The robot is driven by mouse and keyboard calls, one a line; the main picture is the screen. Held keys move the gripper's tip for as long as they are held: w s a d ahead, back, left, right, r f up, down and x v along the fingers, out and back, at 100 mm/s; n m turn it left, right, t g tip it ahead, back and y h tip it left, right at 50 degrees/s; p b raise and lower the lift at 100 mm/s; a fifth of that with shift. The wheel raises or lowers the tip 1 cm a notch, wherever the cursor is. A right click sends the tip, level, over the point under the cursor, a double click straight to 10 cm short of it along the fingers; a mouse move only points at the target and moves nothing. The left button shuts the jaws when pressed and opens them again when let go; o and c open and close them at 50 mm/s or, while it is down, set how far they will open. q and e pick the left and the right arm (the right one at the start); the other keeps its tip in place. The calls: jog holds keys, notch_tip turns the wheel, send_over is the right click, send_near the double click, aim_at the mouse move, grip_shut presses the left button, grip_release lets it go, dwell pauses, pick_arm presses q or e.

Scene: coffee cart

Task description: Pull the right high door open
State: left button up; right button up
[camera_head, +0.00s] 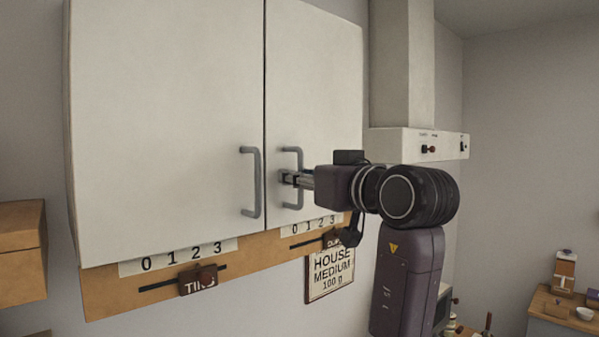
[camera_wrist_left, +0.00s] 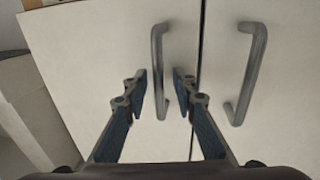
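The right high door (camera_head: 320,80) is a pale cupboard door and looks shut, flush beside the left door (camera_head: 165,110). Its grey bar handle (camera_head: 299,155) is upright near the seam. My left gripper (camera_head: 291,179) is at this handle, its arm showing at the right of the head view. In the left wrist view, the two dark fingers (camera_wrist_left: 162,92) are open, with the lower part of the right door's handle (camera_wrist_left: 157,55) between them. A gap shows on both sides of the bar. The left door's handle (camera_wrist_left: 247,70) stands clear. My right gripper is not in view.
A wooden rail (camera_head: 110,299) with number scales and sliders runs under the doors. A sign (camera_head: 330,272) hangs below it. A pale hood (camera_head: 400,143) stands just right of the cupboard. A small wooden table (camera_head: 545,305) is at lower right.

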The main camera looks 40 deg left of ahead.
pick_arm(q)
jog(key=shift+d, duration=0.2)
jog(key=shift+c, duration=0.4)
jog(key=shift+a, duration=0.1)
grip_shut()
